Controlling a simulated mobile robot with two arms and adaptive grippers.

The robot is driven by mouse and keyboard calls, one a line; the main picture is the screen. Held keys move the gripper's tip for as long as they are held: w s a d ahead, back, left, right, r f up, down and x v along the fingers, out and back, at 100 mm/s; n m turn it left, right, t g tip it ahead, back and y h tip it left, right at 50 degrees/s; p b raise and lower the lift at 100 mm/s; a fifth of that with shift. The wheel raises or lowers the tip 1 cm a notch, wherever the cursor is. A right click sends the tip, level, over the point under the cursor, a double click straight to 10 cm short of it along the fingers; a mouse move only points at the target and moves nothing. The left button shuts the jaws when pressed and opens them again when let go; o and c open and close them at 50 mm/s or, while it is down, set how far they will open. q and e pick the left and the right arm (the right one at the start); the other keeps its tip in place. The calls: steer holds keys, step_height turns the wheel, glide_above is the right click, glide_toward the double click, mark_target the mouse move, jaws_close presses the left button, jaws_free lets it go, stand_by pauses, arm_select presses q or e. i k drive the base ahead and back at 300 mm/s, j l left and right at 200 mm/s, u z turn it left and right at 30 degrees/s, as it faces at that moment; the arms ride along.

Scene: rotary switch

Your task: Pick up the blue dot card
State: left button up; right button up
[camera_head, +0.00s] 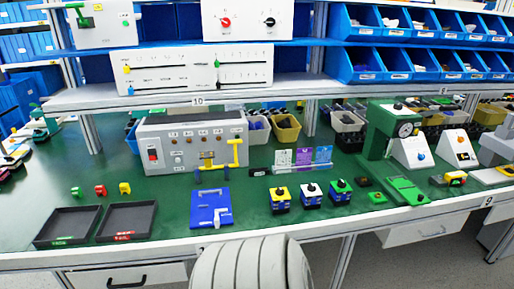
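Neither of my grippers is in view.
A grey control box (193,140) with a yellow handle stands left of the cards. A blue plate (210,208) lies in front of it. Two black trays (127,221) are at the left. A green press (385,130) is at the right. Shelves with blue bins (408,60) run above.

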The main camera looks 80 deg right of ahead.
mark_target(323, 153)
steer(key=z, duration=2.9)
